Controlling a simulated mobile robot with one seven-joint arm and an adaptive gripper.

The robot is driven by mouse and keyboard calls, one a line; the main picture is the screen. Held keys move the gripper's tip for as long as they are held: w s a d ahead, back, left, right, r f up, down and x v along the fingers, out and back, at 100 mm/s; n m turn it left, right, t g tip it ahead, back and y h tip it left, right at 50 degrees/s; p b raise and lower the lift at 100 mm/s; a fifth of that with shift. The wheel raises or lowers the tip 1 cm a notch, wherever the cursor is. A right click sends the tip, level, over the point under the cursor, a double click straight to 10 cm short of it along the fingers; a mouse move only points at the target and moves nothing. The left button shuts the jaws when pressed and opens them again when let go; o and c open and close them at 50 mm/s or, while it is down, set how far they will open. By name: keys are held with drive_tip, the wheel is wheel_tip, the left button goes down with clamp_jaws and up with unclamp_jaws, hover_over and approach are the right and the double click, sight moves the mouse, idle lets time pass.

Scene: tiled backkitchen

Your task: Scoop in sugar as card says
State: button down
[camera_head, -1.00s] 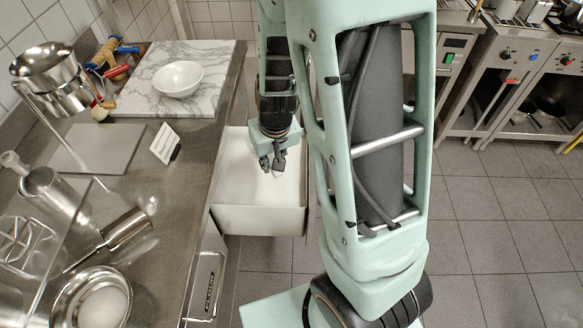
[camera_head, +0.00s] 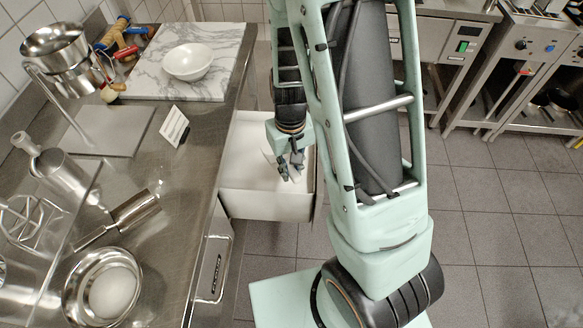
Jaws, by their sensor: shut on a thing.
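An open drawer bin (camera_head: 265,204) at the counter's side holds white sugar (camera_head: 243,145). My gripper (camera_head: 290,171) points down over the bin and is shut on a small pale thing (camera_head: 270,158), probably a scoop. The fingers and wrist hide most of it, and I cannot tell whether it carries sugar. A white card (camera_head: 174,126) stands in a dark holder on the counter; its writing is too small to read. A white bowl (camera_head: 188,61) stands upright on a marble board (camera_head: 150,75) at the back.
Tiled floor (camera_head: 480,220) is clear at right.

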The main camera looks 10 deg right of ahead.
wheel_tip(320, 180, down, 7)
drive_tip(key=w+b, duration=0.1)
drive_tip(key=b, duration=0.4)
drive_tip(key=shift+w, duration=0.25)
drive_tip(key=shift+a, duration=0.1)
drive_tip(key=shift+f+b, duration=0.3)
drive_tip(key=shift+b, duration=0.2)
idle(0.5)
drive_tip(key=shift+w+a+r, duration=0.1)
drive_tip(key=shift+w, duration=0.5)
